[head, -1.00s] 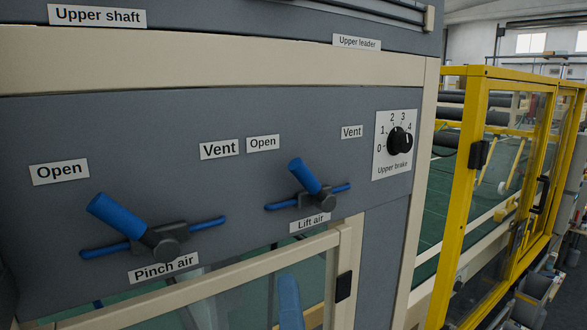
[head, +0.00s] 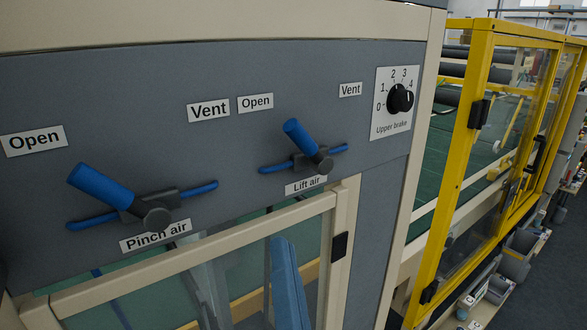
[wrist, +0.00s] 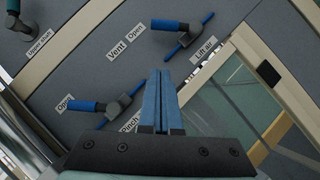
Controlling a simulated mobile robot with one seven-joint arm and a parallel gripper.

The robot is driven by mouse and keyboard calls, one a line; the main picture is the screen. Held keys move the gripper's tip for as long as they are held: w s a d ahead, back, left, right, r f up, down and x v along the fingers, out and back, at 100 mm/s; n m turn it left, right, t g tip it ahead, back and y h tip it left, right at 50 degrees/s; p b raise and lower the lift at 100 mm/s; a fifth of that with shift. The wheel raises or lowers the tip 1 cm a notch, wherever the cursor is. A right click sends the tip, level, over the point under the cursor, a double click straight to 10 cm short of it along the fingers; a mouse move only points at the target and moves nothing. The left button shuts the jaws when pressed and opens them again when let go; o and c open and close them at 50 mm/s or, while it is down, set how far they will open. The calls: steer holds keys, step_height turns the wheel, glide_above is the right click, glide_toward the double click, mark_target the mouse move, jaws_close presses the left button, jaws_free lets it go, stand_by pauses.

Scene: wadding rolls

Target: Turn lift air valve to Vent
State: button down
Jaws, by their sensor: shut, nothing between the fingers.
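The lift air valve (head: 302,142) is on the grey panel, with a blue handle and a dark hub above its "Lift air" label. Its handle tilts up and left, toward the "Open" label (head: 255,103); the "Vent" label (head: 350,90) is up and right of it. In the wrist view the lift air valve (wrist: 185,33) is ahead and to the right of my fingertips. My gripper (wrist: 165,75) is shut and empty, its blue fingers together and apart from the handle.
The pinch air valve (head: 110,190) is close by on the left, its handle also tilted up and left. The upper brake knob (head: 400,98) is to the right. A beige glazed frame (head: 190,258) crosses below the valves, and a yellow guard frame (head: 470,150) stands at right.

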mark_target(304, 146)
steer(key=d+r+x, duration=0.1)
steer(key=x, duration=1.1)
steer(key=shift+d+r, duration=0.2)
steer(key=shift+d, duration=0.6)
